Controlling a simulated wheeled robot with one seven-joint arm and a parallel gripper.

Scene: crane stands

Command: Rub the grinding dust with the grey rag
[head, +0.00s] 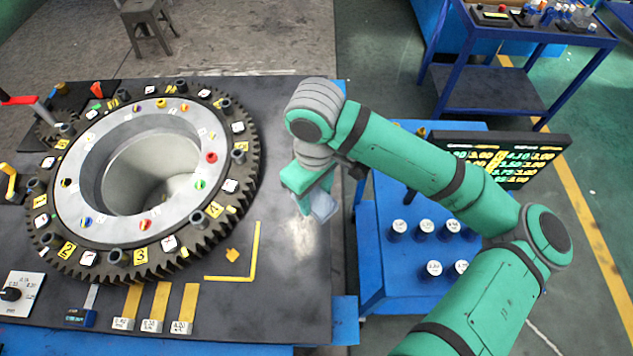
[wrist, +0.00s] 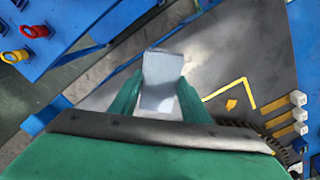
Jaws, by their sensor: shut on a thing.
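My gripper (head: 312,196) is shut on the grey rag (head: 324,208), which looks like a small pale grey-blue pad. In the wrist view the rag (wrist: 162,80) sits between the two green fingers. The grinding dust (head: 300,236) looks like a faint pale smear on the dark table top, just below and left of the rag in the head view. In the wrist view a pale patch of dust (wrist: 205,45) shows beyond the rag. The rag is near the table's right edge; I cannot tell whether it touches the surface.
A large toothed gear ring (head: 140,254) with bolts and labels fills the table's left. A yellow corner mark (head: 256,250) and labelled strips (head: 157,305) lie at the front. A blue stand (head: 390,245) with white-topped weights and a display board (head: 510,160) stand right.

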